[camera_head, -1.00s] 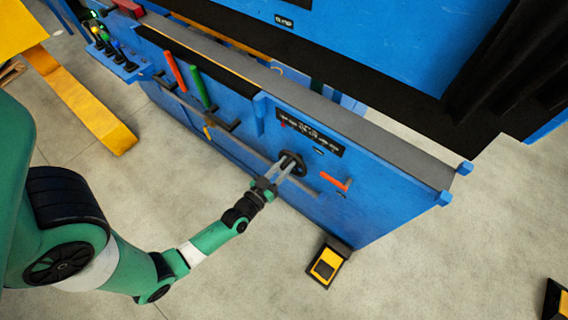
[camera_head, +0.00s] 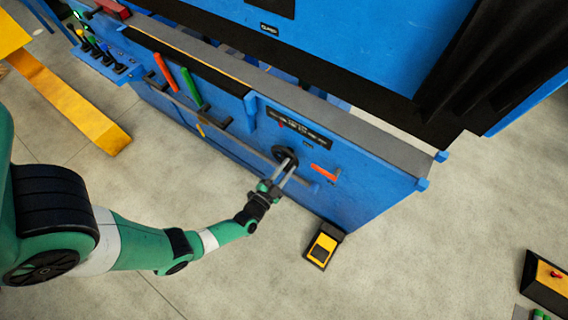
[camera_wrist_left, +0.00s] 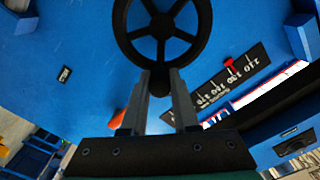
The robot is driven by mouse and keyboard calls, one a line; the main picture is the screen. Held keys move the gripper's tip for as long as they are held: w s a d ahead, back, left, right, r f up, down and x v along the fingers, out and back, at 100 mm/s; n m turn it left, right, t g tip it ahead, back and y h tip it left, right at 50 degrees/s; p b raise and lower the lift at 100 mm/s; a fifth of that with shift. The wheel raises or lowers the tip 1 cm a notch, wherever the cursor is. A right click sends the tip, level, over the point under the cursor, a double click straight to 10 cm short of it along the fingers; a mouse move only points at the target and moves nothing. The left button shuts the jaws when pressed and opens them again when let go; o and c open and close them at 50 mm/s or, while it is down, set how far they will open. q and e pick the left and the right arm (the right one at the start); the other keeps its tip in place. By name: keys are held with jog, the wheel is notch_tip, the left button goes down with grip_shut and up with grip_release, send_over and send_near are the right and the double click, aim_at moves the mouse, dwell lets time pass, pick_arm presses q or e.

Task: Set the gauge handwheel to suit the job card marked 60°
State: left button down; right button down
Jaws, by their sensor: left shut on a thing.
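The black spoked handwheel (camera_head: 285,153) is on the front of the blue panel. It fills the top of the left wrist view (camera_wrist_left: 124,35). My left gripper (camera_wrist_left: 160,82) is shut on the handwheel, with its fingers on either side of a dark knob at the rim's near edge. In the head view, my left gripper (camera_head: 286,166) reaches the wheel from below. The black gauge strip (camera_head: 298,127) sits above the wheel, with a red pointer (camera_wrist_left: 231,65) near one end. Its figures are too small to read surely. I cannot make out a 60° job card. My right gripper is not in view.
An orange handle (camera_head: 324,172) sticks out right of the wheel. Red (camera_head: 166,72) and green (camera_head: 191,86) levers stand to the left. A yellow-and-black pedal box (camera_head: 322,246) is on the floor below. Open floor lies in front of the panel.

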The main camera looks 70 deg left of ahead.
pick_arm(q)
jog(key=shift+w+d+f+m, duration=0.15)
jog(key=shift+f+m, duration=0.1)
jog(key=shift+m, duration=0.25)
jog(key=shift+d+f+m, duration=0.15)
jog(key=shift+f+m, duration=0.05)
jog(key=shift+m, duration=0.3)
jog(key=shift+f, duration=0.1)
jog(key=c, duration=0.7)
grip_release()
jog(key=p+v, duration=0.3)
jog(key=v, duration=0.8)
jog(key=shift+s+d, duration=0.1)
jog(key=shift+s, duration=0.2)
